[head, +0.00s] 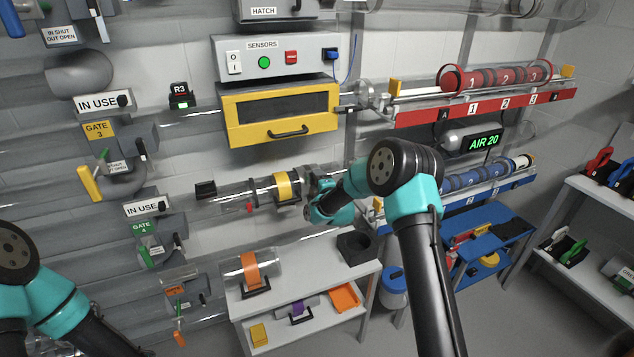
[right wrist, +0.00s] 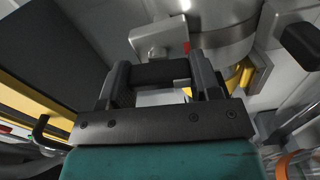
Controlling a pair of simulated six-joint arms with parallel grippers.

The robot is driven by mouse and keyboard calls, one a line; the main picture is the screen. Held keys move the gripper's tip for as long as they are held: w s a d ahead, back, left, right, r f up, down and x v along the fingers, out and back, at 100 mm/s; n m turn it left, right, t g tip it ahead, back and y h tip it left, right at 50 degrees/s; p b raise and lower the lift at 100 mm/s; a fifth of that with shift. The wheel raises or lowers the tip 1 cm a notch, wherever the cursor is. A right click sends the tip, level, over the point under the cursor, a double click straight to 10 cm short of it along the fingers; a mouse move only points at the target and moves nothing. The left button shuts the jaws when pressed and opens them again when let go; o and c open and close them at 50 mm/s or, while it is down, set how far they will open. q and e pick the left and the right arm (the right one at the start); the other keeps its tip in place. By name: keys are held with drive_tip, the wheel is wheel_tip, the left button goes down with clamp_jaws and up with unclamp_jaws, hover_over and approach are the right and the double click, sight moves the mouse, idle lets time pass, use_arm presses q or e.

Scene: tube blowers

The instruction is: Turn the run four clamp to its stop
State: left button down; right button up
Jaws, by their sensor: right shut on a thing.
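The run four line comes out of the wall beside the green gate 4 sign (head: 143,227), as a clear tube with a yellow band (head: 283,187). The grey clamp (head: 310,178) sits at the tube's right end, partly hidden by my right gripper (head: 319,192). In the right wrist view, my right gripper (right wrist: 160,75) is shut on a dark bar-shaped clamp handle (right wrist: 160,72), which lies across between its fingers. The handle joins a grey metal block (right wrist: 160,38) beside the round clamp band (right wrist: 222,38). My left gripper is outside the view; only part of that arm shows.
A yellow drawer box (head: 280,116) with a black handle hangs just above the clamp. A red rack (head: 490,105) and blue carriers (head: 470,182) are to the right. Below stands a grey bench (head: 300,262) with a black open box (head: 357,247).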

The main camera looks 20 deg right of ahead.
drive_tip(key=shift+n, duration=0.6)
drive_tip(key=o, duration=0.9)
drive_tip(key=shift+s, duration=0.1)
drive_tip(key=s, duration=1.1)
drive_tip(key=s+d, duration=0.1)
drive_tip(key=s, duration=0.5)
drive_tip(key=shift+s, duration=0.1)
